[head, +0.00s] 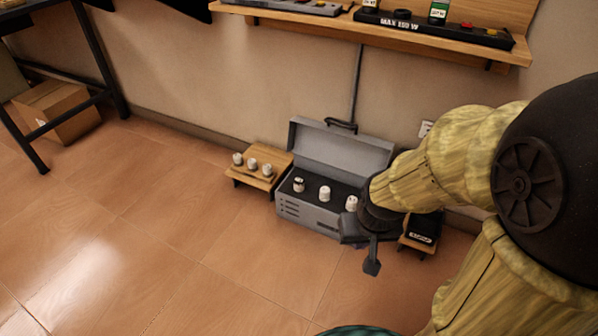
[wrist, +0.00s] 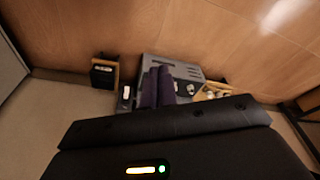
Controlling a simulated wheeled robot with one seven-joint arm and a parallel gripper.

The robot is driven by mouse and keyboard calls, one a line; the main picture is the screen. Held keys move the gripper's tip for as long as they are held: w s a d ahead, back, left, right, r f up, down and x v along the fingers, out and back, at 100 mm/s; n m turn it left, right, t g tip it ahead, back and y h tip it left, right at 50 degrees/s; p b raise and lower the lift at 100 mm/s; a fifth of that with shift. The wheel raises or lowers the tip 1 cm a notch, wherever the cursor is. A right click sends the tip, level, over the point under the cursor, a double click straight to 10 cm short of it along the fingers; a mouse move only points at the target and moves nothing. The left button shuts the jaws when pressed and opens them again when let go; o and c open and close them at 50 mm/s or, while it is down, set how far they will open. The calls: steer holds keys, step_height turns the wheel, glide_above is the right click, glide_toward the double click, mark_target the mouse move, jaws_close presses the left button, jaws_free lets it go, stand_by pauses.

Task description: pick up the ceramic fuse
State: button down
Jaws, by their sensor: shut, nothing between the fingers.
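White ceramic-looking pieces stand in the dark inside of an open grey metal case: a left one (head: 298,185), a middle one (head: 324,193) and a right one (head: 351,203). Smaller pale pieces (head: 252,163) stand on a low wooden stand (head: 258,182) left of the case. I cannot tell which piece is the ceramic fuse. My gripper (head: 371,264) is in front of the case's right end, apart from the pieces. In the wrist view its dark fingers (wrist: 158,73) are together and empty, overlapping the case (wrist: 190,70) and hiding part of its contents.
The case's lid (head: 340,148) stands raised at the back, near the wall. A black box (head: 424,228) on a small wooden stand is right of the case. A wooden shelf (head: 400,37) with devices hangs above. The floor (head: 170,240) to the left is clear.

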steer(key=w+p+v, duration=0.2)
steer(key=p+v, duration=0.8)
steer(key=v, duration=0.2)
steer(key=shift+w+r+p, duration=0.35)
steer(key=shift+r+p, duration=0.05)
steer(key=shift+r, duration=0.15)
